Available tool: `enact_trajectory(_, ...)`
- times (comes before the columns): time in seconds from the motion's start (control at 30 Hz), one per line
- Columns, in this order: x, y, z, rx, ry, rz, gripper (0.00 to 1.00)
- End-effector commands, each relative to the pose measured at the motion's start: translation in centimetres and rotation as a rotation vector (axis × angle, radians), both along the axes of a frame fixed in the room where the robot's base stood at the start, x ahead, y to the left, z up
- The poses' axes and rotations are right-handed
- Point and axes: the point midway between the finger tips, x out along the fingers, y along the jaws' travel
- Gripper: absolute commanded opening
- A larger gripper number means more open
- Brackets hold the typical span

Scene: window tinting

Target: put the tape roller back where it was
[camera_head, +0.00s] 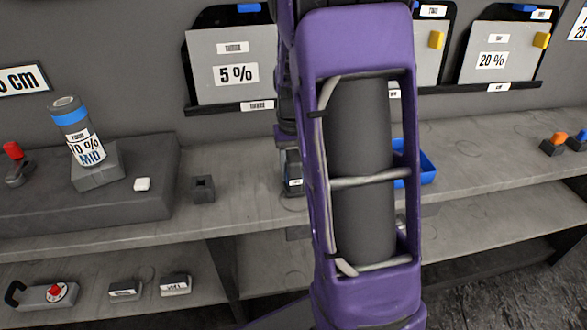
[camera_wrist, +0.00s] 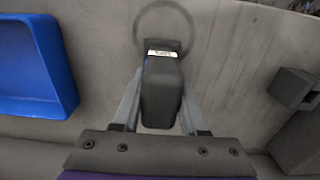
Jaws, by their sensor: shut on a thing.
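A dark, block-shaped thing with a small white label, which I take to be the tape roller (camera_wrist: 161,88), is between the two grey fingers of my gripper (camera_wrist: 160,100) in the wrist view. My gripper is shut on it. In the head view the same tape roller (camera_head: 293,175) shows just left of my purple arm, at the workbench (camera_head: 245,215). A faint dark ring mark (camera_wrist: 166,8) lies on the bench beyond its labelled end. I cannot tell whether the roller touches the bench. My arm hides most of my gripper in the head view.
A blue tray (camera_wrist: 38,65) is close to the gripper. A small dark holder (camera_head: 203,188) stands on its other side. A raised grey block carries a blue-banded bottle (camera_head: 76,130) and a white piece (camera_head: 142,185). A lower shelf holds several tools.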

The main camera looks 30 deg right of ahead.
Motion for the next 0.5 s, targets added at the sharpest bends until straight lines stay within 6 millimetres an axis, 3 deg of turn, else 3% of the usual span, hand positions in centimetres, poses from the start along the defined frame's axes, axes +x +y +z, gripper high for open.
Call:
enact_trajectory(0.03,-0.02,0.01,-0.22,0.000,0.001,0.000,0.44)
enact_trajectory(0.2,-0.02,0.01,-0.13,0.000,0.001,0.000,0.72)
enact_trajectory(0.5,0.00,0.00,0.10,0.000,0.000,0.000,0.72)
